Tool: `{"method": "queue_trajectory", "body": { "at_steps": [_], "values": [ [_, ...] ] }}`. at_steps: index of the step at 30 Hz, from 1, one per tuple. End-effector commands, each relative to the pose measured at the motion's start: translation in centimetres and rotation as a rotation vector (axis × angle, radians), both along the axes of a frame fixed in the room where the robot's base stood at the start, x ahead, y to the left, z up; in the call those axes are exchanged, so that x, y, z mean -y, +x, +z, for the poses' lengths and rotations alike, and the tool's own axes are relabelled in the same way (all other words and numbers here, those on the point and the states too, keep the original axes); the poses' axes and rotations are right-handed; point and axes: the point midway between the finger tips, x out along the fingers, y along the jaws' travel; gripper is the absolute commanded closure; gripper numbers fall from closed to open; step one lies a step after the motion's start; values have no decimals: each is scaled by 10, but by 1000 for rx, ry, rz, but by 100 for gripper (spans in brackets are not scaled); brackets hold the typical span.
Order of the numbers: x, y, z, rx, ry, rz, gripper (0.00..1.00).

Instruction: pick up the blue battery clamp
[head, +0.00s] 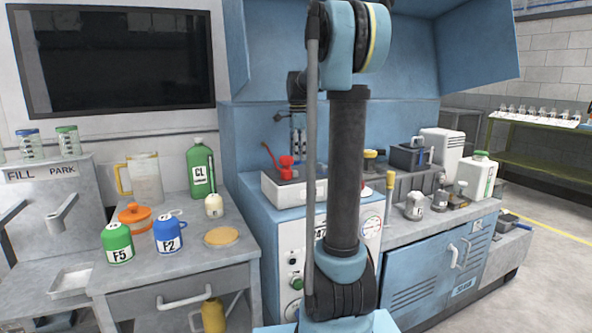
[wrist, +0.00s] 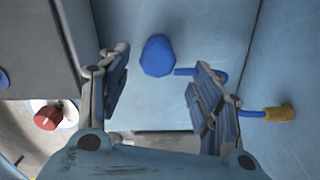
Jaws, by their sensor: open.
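A blue rounded piece (wrist: 158,55) shows in the wrist view, between and beyond my open fingers; it appears to be the blue battery clamp. A short blue bar (wrist: 187,71) sits at its right and runs partly behind the right finger. My gripper (wrist: 160,68) is open and empty, with one finger on each side of the blue piece. The distance between them cannot be told. In the head view my gripper (head: 298,140) points down over the back of the blue cabinet top, partly hidden by my arm. I cannot make out the clamp there.
A red-handled item (head: 287,167) stands on the cabinet top near my gripper. The wrist view shows a yellow-ended blue piece (wrist: 280,113) at right and a red knob (wrist: 48,117) at left. Blue walls rise behind and right. Bottles and cups fill the left bench.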

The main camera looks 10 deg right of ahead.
Motion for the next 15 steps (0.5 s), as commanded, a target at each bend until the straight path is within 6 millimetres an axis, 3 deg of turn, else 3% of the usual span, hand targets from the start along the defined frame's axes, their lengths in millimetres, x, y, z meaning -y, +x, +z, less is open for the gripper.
{"method": "queue_trajectory", "body": {
  "at_steps": [5, 15],
  "values": [
    [0, 0, -9, 0, 0, 0, 41],
    [0, -2, -50, 0, 0, 0, 41]
  ]
}}
